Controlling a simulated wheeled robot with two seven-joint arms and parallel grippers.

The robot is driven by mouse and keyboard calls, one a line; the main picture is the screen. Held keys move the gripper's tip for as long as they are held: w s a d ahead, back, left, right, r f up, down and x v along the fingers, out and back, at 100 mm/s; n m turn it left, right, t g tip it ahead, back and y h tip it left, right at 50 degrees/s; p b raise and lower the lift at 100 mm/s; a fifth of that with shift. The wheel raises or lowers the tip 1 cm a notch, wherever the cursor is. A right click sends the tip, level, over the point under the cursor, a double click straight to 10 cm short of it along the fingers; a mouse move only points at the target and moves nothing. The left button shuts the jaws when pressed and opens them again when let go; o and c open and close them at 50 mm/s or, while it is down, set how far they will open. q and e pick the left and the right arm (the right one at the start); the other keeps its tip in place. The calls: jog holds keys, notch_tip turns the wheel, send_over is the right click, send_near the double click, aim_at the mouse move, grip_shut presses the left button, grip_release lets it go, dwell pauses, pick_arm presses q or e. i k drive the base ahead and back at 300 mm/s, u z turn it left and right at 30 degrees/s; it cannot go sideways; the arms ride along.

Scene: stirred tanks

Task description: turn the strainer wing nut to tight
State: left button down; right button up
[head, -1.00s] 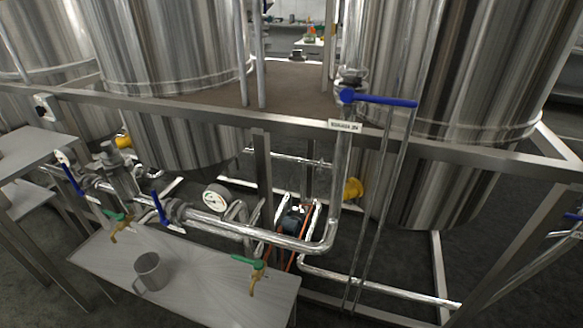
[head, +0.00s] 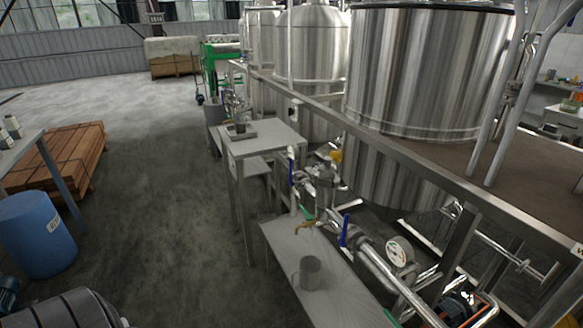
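The strainer appears to be the upright metal body (head: 322,192) in the pipe line, right of centre in the head view. It stands between two blue-handled valves (head: 291,168) and (head: 345,231). Its wing nut is too small to make out, so I cannot tell how it is turned. Neither of my grippers is in view.
A low metal bench (head: 285,244) with a steel mug (head: 309,272) lies in front of the pipes. A taller table (head: 265,140) stands behind it. A pressure gauge (head: 398,251) sits to the right. Open floor (head: 165,190) lies left; a blue drum (head: 35,236) stands there.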

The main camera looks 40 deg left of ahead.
aim_at(310, 170)
jog(key=u, duration=1.05)
jog(key=k, duration=1.35)
jog(key=u, duration=0.55)
jog(key=i, duration=1)
jog(key=u, duration=0.55)
jog(key=i, duration=1.1)
jog(key=z, duration=0.9)
jog(key=i, duration=0.8)
jog(key=z, duration=0.95)
